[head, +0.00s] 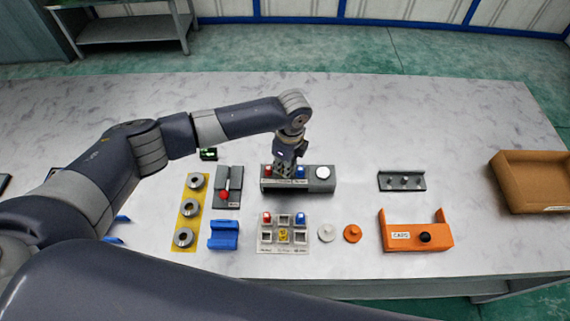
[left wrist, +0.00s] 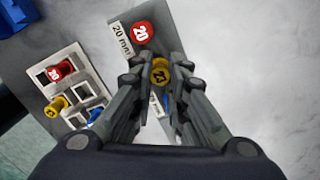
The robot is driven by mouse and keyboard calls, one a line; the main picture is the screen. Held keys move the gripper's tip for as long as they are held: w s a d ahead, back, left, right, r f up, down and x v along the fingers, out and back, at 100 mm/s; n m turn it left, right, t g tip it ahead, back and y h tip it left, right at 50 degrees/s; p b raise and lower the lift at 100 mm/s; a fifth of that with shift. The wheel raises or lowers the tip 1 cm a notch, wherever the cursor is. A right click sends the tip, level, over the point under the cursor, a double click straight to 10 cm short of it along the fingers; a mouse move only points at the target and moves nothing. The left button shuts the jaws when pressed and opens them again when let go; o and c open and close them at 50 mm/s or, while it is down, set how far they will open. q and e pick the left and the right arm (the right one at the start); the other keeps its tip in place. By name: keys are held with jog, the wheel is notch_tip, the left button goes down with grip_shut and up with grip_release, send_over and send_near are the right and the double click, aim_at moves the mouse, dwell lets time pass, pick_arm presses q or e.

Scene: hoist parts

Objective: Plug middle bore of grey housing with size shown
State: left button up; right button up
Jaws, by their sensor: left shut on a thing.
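The grey housing (head: 318,185) lies on the table, with a red plug (head: 268,170) at its left and a blue plug (head: 300,172) right of the gripper. My left gripper (head: 284,172) points down at its middle. In the left wrist view, my left gripper (left wrist: 160,80) is shut on a yellow plug (left wrist: 160,68), whose number looks like 23. The red plug, marked 20, sits beside a "20 mm" label (left wrist: 122,38). The fingers hide the middle bore, so I cannot tell whether the yellow plug is inside or above it. My right gripper is out of view.
A plug tray (head: 262,236) stands in front of the housing, holding red, yellow and blue plugs. White (head: 326,233) and orange (head: 352,233) discs lie beside it. An orange CAPS holder (head: 436,238) and cardboard box (head: 530,180) are right; a blue block (head: 224,236) is left.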

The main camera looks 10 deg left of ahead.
pick_arm(q)
jog(key=shift+f, duration=0.1)
dwell(0.6)
jog(key=o, duration=0.9)
notch_tip(320, 180, up, 7)
jog(key=p, duration=0.7)
jog(key=shift+s, duration=0.1)
dwell(0.4)
